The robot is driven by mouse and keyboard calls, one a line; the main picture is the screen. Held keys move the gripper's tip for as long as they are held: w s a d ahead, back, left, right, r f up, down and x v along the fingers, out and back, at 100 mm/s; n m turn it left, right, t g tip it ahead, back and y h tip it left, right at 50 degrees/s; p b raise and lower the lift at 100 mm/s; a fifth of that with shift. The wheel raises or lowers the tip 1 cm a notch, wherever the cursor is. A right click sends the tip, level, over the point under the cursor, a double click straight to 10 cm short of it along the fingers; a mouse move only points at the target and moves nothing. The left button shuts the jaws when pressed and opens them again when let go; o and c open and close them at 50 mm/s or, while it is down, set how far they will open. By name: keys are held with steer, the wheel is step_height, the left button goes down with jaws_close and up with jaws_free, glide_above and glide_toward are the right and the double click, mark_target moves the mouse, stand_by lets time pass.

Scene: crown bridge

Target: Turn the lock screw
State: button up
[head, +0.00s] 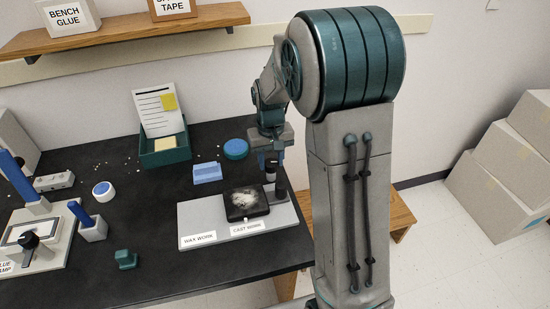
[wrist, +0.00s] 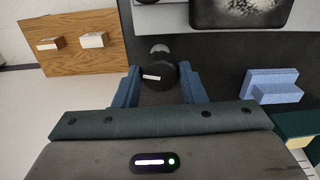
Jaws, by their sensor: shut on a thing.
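The lock screw (wrist: 158,72) is a dark round knob with a small white mark, seen in the wrist view between the two blue fingers. My gripper (wrist: 156,88) is shut on it. In the head view my gripper (head: 270,163) is low over the back right of a light grey base plate (head: 205,219), beside a dark upright post (head: 281,188). The plate has labels reading WAX WORK and CAST WORK. A dark square block (head: 244,205) with a whitish, rough patch stands on it. The fingers partly hide the knob in the head view.
A light blue block (head: 207,173) and a round blue tin (head: 235,149) stand behind the plate. A green box (head: 165,155) with papers is farther back. A clamp fixture (head: 35,240) is at the left. A wooden stool (head: 401,214) stands right of the bench.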

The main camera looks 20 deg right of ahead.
mark_target(271, 162)
steer(key=shift+w+a+r+m, duration=0.1)
steer(key=shift+w+r+m, duration=0.15)
steer(key=shift+m, duration=0.25)
steer(key=o, duration=1)
steer(key=shift+f, duration=0.1)
step_height(271, 162, up, 14)
steer(key=shift+f+p, duration=0.15)
steer(key=shift+p, duration=0.2)
